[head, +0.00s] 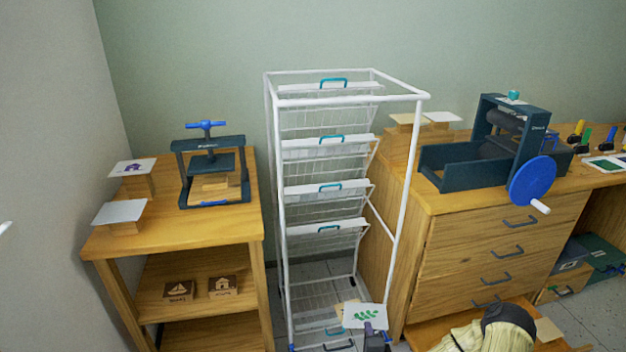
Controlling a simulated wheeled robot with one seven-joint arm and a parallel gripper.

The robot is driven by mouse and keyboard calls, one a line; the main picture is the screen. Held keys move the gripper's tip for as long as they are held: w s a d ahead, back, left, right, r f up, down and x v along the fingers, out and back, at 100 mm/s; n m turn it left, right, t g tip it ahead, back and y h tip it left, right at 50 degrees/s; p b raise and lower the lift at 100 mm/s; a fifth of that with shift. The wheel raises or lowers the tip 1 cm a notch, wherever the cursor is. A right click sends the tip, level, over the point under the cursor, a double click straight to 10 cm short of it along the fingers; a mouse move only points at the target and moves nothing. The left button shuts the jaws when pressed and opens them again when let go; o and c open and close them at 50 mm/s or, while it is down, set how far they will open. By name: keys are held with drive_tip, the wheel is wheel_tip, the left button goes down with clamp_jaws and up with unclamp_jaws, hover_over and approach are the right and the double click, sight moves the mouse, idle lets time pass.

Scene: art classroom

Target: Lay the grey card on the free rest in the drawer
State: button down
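A plain pale grey card (120,212) lies on a small wooden rest at the front left of the left wooden table. A white card with a green leaf print (364,316) is low at the front of the white wire rack (411,180), over a tan piece. A dark grey part with blue, which looks like my gripper (375,338), is at the bottom edge, against or just in front of this leaf card. Its fingers are too small and cut off to tell whether they grip the card. Which drawer holds the free rest is unclear.
A card with a purple print (133,168) and a dark press (210,165) stand on the left table (180,229). Several rack shelves tilt up; the lower ones lie flat. A roller press with a blue wheel (532,182) stands on the right cabinet. A beige striped item (470,338) is below.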

drive_tip(key=s+r+p, duration=0.3)
drive_tip(key=r+p, duration=0.8)
drive_tip(key=s+r+p, duration=0.3)
drive_tip(key=r+p, duration=0.9)
drive_tip(key=shift+s+a, duration=0.15)
drive_tip(key=shift+a, duration=0.05)
drive_tip(key=shift+f, duration=0.1)
